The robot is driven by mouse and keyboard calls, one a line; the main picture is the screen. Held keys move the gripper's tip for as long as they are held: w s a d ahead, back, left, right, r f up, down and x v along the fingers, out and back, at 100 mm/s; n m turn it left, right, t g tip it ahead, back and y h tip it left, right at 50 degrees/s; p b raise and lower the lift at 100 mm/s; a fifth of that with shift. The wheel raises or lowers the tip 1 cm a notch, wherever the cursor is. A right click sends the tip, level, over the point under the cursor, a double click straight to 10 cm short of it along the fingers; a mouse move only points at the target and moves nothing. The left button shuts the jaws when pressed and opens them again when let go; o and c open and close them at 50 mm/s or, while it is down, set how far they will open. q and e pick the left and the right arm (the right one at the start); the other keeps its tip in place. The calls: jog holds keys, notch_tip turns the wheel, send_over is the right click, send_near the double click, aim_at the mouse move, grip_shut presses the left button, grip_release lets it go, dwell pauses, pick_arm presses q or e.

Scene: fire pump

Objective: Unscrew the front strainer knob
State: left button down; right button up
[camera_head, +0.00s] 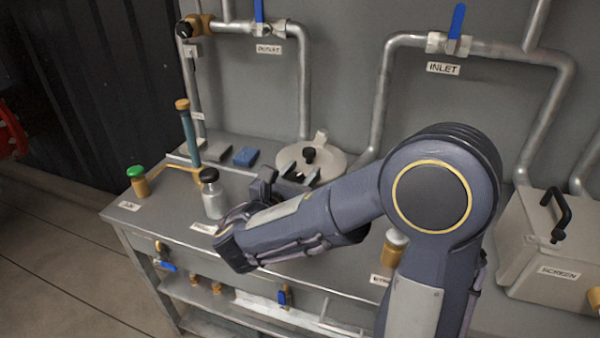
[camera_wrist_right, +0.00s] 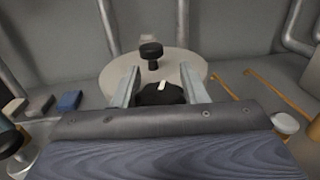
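The round pale strainer lid (camera_head: 340,164) lies on the bench top and also shows in the right wrist view (camera_wrist_right: 188,62). A black knob (camera_wrist_right: 151,50) stands upright at its far side; the head view shows it too (camera_head: 309,154). A wider dark knob with a white mark (camera_wrist_right: 160,94) is at the near side of the lid. My right gripper (camera_head: 299,173) is open, with its fingers on either side of this near knob in the wrist view (camera_wrist_right: 160,84). Contact cannot be told. In the head view my right gripper and arm mostly hide the near knob. My left gripper is not in view.
A grey bottle with a black cap (camera_head: 213,196) stands left of my right arm. A blue block (camera_head: 246,156) lies left of the lid. Grey pipes (camera_head: 305,90) rise behind. The screen box (camera_head: 555,240) is at the right.

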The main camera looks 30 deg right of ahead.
jog(key=shift+c, duration=1.3)
jog(key=shift+r+n+t+y+p, duration=0.15)
jog(key=shift+n+t+y+p, duration=0.3)
jog(key=shift+n+t+y, duration=0.45)
jog(key=shift+w+f+n+t+y, duration=0.1)
jog(key=shift+n+t+y, duration=0.3)
jog(key=shift+t, duration=0.15)
jog(key=shift+w+f+n+t+y, duration=0.1)
jog(key=shift+n+t+y, duration=0.3)
jog(key=shift+t, duration=0.15)
jog(key=shift+a+n+t+y, duration=0.25)
jog(key=shift+n+t+y, duration=0.15)
jog(key=shift+y, duration=0.1)
jog(key=o, duration=1)
